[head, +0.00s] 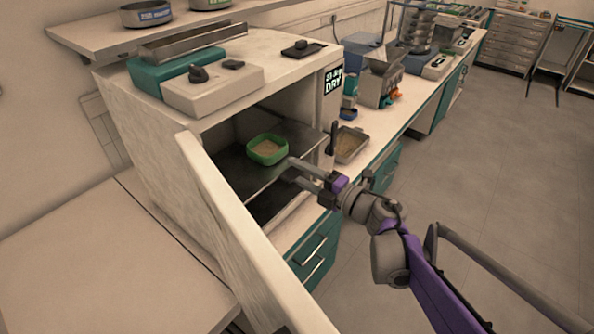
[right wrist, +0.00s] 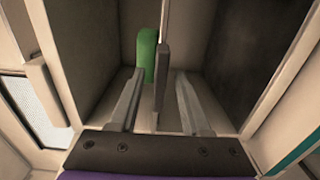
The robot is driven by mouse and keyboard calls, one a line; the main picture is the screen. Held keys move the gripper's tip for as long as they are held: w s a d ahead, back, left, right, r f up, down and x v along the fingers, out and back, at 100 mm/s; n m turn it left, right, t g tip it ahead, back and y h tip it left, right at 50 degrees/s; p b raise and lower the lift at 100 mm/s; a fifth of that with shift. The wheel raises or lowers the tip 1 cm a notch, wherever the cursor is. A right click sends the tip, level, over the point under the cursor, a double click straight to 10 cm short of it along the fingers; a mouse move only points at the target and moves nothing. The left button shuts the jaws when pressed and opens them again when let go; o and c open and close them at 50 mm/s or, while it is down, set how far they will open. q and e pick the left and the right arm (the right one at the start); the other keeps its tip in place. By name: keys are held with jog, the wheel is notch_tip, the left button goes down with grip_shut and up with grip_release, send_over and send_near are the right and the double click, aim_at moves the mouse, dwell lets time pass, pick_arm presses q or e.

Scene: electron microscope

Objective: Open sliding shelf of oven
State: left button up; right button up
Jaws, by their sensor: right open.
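The white oven (head: 150,135) stands with its door (head: 225,215) swung open toward me. Inside, a dark sliding shelf (head: 245,176) carries a green square container (head: 267,150) with brownish contents. My right gripper (head: 289,169) is open at the shelf's front edge. In the right wrist view, the shelf (right wrist: 163,75) appears edge-on as an upright plate between the two apart fingers (right wrist: 158,98), with a gap on each side. The green container (right wrist: 147,55) shows behind it. My left gripper is not in view.
A metal tray (head: 350,145) lies on the counter right of the oven. Devices (head: 213,88) sit on the oven top. The open door borders the left side of the opening. Open floor (head: 450,160) lies to the right.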

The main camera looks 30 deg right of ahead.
jog(key=v, duration=1)
jog(key=shift+s, duration=0.15)
jog(key=shift+r, duration=0.1)
jog(key=w+r+m+t+h+p, duration=0.3)
jog(key=r+m+h, duration=0.3)
jog(key=m, duration=0.1)
jog(key=s+a+f+m+g+p, duration=0.5)
jog(key=s+a+f+m+g, duration=0.8)
jog(key=a+f+m+g, duration=0.1)
notch_tip(320, 180, down, 2)
jog(key=shift+s+a+f+m+g, duration=0.25)
jog(key=shift+a+m, duration=0.25)
jog(key=shift+a, duration=0.4)
jog(key=shift+w, duration=0.1)
